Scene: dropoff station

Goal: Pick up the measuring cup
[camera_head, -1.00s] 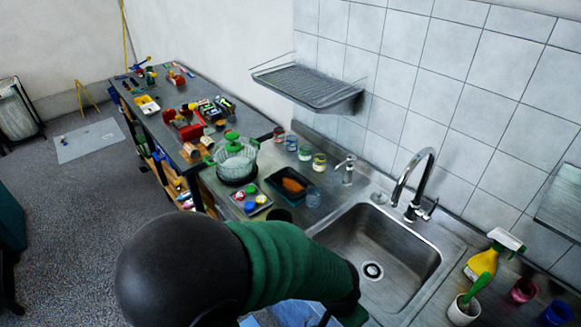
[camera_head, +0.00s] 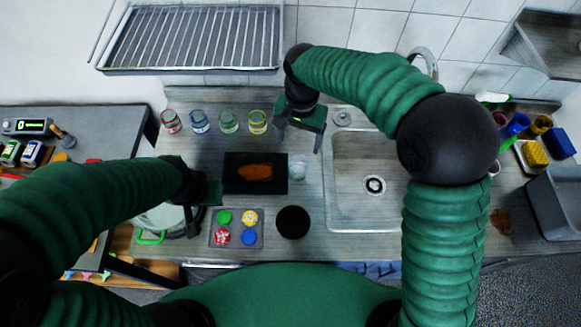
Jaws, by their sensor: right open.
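A small clear cup (camera_head: 298,172), which looks like the measuring cup, stands on the counter between the black tray and the sink. My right gripper (camera_head: 299,142) is open, pointing down, just behind the cup in the picture and apart from it as far as I can tell. My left gripper (camera_head: 203,208) is at the left, beside the pot with green handles and partly in front of it. Its jaws are too unclear to tell open from shut.
A black tray (camera_head: 235,184) with an orange-brown item lies left of the cup. Several jars (camera_head: 228,122) line the back. A tray of coloured pieces (camera_head: 232,239) and a dark round container (camera_head: 293,222) are in front. The sink (camera_head: 350,215) is right; a wire rack (camera_head: 190,50) hangs above.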

